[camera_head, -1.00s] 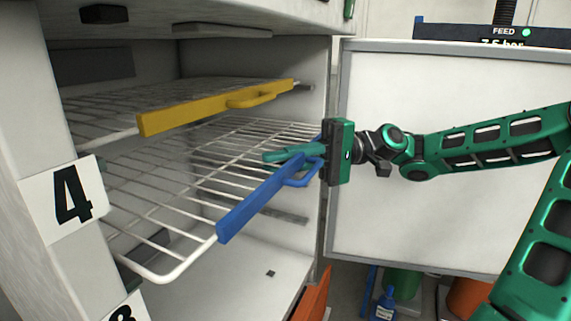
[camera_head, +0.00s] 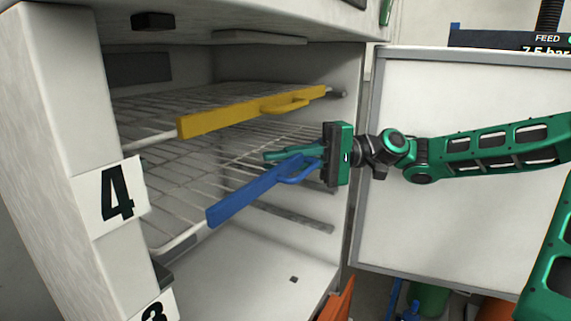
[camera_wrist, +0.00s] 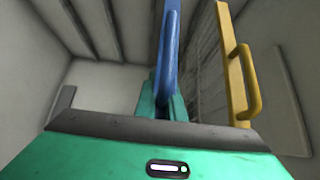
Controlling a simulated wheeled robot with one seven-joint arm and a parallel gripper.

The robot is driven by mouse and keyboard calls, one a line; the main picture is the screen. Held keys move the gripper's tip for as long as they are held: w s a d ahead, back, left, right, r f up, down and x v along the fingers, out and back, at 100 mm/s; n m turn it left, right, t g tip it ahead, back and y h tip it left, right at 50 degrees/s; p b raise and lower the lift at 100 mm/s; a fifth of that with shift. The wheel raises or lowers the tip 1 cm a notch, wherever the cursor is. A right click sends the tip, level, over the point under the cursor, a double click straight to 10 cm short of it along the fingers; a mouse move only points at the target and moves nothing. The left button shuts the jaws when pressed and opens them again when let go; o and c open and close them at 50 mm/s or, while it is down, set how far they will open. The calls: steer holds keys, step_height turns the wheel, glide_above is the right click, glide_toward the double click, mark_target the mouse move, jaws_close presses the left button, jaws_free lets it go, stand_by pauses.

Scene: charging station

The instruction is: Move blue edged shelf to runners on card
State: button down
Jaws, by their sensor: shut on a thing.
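The blue-edged wire shelf (camera_head: 240,202) is inside the open white cabinet, below the yellow-edged shelf (camera_head: 225,112). Its blue front bar slopes across the picture, with its near left corner beside the left post. My gripper (camera_head: 285,154) is shut on the blue handle at the bar's right part. In the wrist view the blue bar (camera_wrist: 171,45) rises from between my fingers. Card 4 (camera_head: 117,195) is on the left post, with a partly cut-off card (camera_head: 155,309) below it. A bare runner (camera_head: 292,216) shows on the right wall beneath the shelf. Whether the shelf rests on runners cannot be told.
The open cabinet door (camera_head: 450,180) stands right, behind my arm. The cabinet floor (camera_head: 270,275) below is mostly clear. The yellow shelf is close above; its handle (camera_wrist: 248,85) shows right in the wrist view. An orange object (camera_head: 338,300) is below right.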

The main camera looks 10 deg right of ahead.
steer(key=shift+w+a, duration=1)
steer(key=shift+a, duration=0.05)
steer(key=shift+f, duration=1.5)
steer(key=c, duration=1.8)
jaws_free()
steer(key=shift+o, duration=0.2)
steer(key=shift+d, duration=0.1)
